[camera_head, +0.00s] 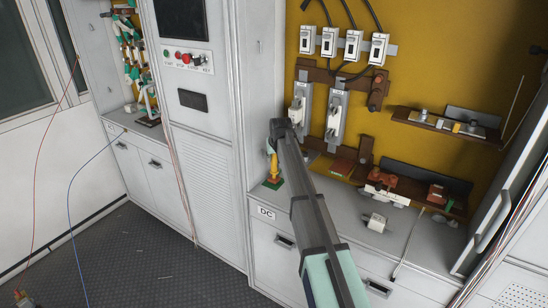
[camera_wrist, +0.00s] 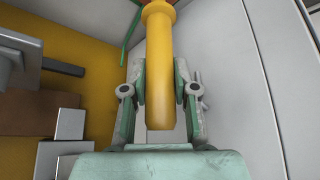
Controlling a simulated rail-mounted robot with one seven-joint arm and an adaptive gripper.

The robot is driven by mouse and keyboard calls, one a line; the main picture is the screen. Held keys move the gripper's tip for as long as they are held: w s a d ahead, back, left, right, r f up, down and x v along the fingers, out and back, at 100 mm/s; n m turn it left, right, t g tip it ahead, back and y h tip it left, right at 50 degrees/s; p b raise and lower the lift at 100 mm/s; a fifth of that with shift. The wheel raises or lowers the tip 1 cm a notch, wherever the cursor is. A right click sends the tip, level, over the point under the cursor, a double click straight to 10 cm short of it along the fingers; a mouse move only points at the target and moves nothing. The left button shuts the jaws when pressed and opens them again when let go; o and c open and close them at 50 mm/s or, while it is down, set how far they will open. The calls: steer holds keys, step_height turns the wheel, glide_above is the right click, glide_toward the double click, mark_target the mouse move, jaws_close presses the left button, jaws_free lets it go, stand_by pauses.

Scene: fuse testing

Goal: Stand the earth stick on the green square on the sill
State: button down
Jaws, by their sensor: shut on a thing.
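The earth stick (camera_head: 274,171) is yellow and looks about upright on the sill, at the left end near the DC label. Its lower end is at the green square (camera_head: 276,185), which shows around it; I cannot tell for sure whether they touch. My gripper (camera_head: 271,147) is shut on the stick's upper part, seen small and partly hidden by my arm. In the wrist view the stick (camera_wrist: 158,107) runs between both fingers of my gripper (camera_wrist: 158,80), with a collar and a bit of red and green beyond at the top edge.
Fuse holders (camera_head: 335,117) hang on the yellow back panel close to the right of my arm. A grey cabinet wall (camera_head: 241,90) stands close on the left.

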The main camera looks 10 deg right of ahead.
steer(key=shift+f, duration=0.45)
stand_by(0.3)
steer(key=shift+c, duration=1.6)
jaws_free()
steer(key=shift+s+r+b, duration=0.1)
steer(key=shift+b, duration=0.2)
steer(key=shift+b+v, duration=0.75)
steer(key=shift+v, duration=2.05)
